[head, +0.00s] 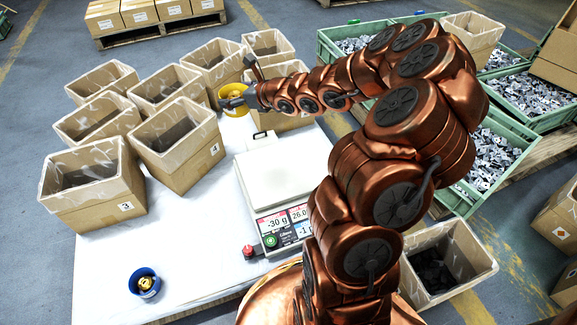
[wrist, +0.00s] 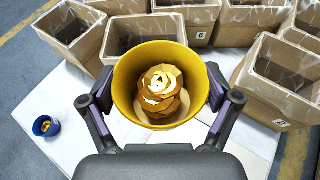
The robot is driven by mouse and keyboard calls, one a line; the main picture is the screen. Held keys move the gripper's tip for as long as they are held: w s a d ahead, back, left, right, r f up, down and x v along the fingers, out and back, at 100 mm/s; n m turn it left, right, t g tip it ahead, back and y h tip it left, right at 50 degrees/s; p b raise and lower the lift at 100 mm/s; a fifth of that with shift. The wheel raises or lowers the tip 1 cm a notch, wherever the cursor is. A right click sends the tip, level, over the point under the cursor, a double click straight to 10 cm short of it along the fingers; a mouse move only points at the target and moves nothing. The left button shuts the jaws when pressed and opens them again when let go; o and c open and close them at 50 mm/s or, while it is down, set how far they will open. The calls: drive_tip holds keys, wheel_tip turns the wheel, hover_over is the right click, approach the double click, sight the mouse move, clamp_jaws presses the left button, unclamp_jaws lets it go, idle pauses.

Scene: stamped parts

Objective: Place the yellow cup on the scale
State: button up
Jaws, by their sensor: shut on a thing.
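The yellow cup (wrist: 124,88) is held between the two fingers of my gripper (wrist: 160,100) in the wrist view. It is upright with golden and white stamped parts inside. In the head view the yellow cup (head: 236,92) is near the boxes at the back of the table, with my gripper (head: 238,101) shut on it. The scale (head: 270,190) stands on the white table to the right of the middle, nearer than the cup. Its pale plate is bare and its display reads -30 g. The cup is apart from the scale, beyond its far edge.
Several open cardboard boxes (head: 95,185) stand on the table's left and back. A blue cup (head: 145,282) with golden parts is at the front left of the white table (head: 190,240). A red knob (head: 249,251) is beside the scale. Green crates (head: 470,205) stand right.

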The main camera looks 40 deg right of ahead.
drive_tip(key=s+d+f+n+y, duration=0.1)
drive_tip(key=s+d+f, duration=0.2)
drive_tip(key=s+f, duration=0.3)
drive_tip(key=s+d+f, duration=0.3)
drive_tip(key=d+f, duration=0.1)
drive_tip(key=f, duration=0.5)
drive_tip(key=s+a+f+n+g+y+p, duration=0.1)
drive_tip(key=s+f+p, duration=0.1)
drive_tip(key=s+f, duration=0.8)
drive_tip(key=b, duration=0.6)
hover_over(290, 166)
drive_tip(key=shift+s+a+r, duration=0.1)
drive_tip(key=shift+s+r, duration=0.1)
drive_tip(key=shift+s, duration=0.1)
drive_tip(key=shift+w+f, duration=0.1)
drive_tip(key=shift+w, duration=0.35)
drive_tip(key=shift+s+f+b, duration=0.1)
drive_tip(key=shift+f+b, duration=0.85)
drive_tip(key=shift+f, duration=0.6)
drive_tip(key=shift+f, duration=0.15)
drive_tip(key=o, duration=1.2)
drive_tip(key=shift+c, duration=0.2)
